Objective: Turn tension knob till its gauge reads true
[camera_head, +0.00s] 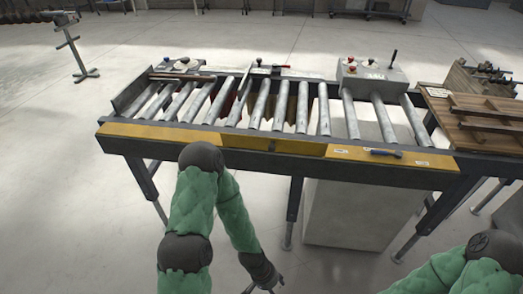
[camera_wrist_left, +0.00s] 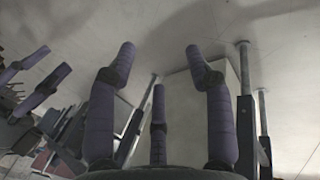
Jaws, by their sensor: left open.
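A roller conveyor bench (camera_head: 225,138) with a yellow front rail stands before me. A grey control box (camera_head: 373,78) with red buttons and an upright black lever sits at its back right. I cannot tell which part is the tension knob, and no gauge reading can be made out. My left gripper (camera_head: 266,286) is low in front of the bench, apart from it, open and empty. Its spread fingers show in the left wrist view (camera_wrist_left: 160,58). My right gripper is out of view.
A wooden rack (camera_head: 480,122) adjoins the bench on the right. A pale block (camera_head: 360,212) stands under the bench between dark legs. A stand (camera_head: 78,50) holds a long screw-like part at the back left.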

